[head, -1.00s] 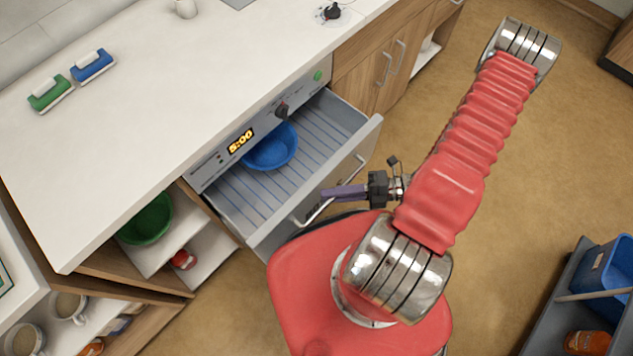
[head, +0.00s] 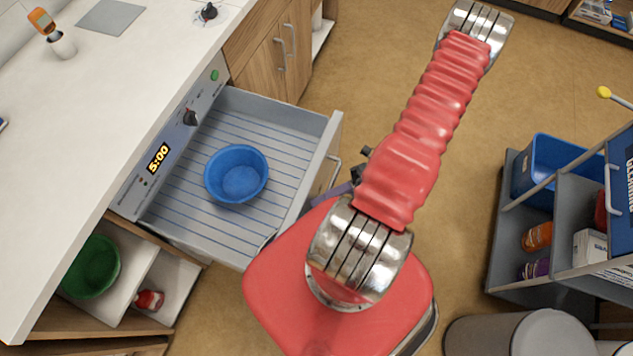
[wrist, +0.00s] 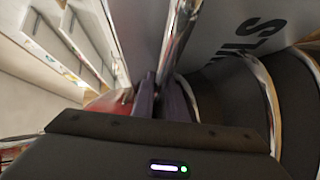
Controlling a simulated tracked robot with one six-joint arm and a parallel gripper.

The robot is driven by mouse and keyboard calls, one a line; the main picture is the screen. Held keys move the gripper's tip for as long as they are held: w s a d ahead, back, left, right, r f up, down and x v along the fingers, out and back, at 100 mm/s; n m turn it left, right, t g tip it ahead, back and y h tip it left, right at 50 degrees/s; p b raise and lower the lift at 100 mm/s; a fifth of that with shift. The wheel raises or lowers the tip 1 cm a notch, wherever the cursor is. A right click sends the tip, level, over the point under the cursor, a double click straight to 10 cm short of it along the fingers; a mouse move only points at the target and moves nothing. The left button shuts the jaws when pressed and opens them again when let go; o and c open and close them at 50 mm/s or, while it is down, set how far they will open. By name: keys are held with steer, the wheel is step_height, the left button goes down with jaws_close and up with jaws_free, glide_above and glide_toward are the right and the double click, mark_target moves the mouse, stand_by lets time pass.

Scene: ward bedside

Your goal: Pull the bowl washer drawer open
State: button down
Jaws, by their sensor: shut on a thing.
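The bowl washer drawer (head: 285,132) stands well out from the washer's front panel (head: 178,140) in the head view. A blue bowl (head: 238,174) sits upright on its ribbed floor. My gripper is at the drawer's front face, mostly hidden behind my red arm in the head view. In the wrist view my gripper (wrist: 160,84) has its dark fingers shut on the drawer's metal handle (wrist: 176,45). The front face, with part of its lettering, shows beside the handle.
A green bowl (head: 92,266) and a small red item (head: 150,300) sit on the open shelves at lower left. A grey cart (head: 510,190) with a blue bin (head: 550,165) stands at the right. Bare floor lies between the drawer and the cart.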

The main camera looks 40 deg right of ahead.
steer(key=shift+w+d+f, duration=0.15)
steer(key=shift+w+d, duration=0.05)
steer(key=c, duration=2.1)
jaws_free()
steer(key=shift+o, duration=0.3)
steer(key=shift+a, duration=0.1)
steer(key=v, duration=1.3)
steer(key=shift+d, duration=0.35)
steer(key=shift+s+a, duration=0.1)
steer(key=shift+s, duration=0.05)
steer(key=x, duration=1.3)
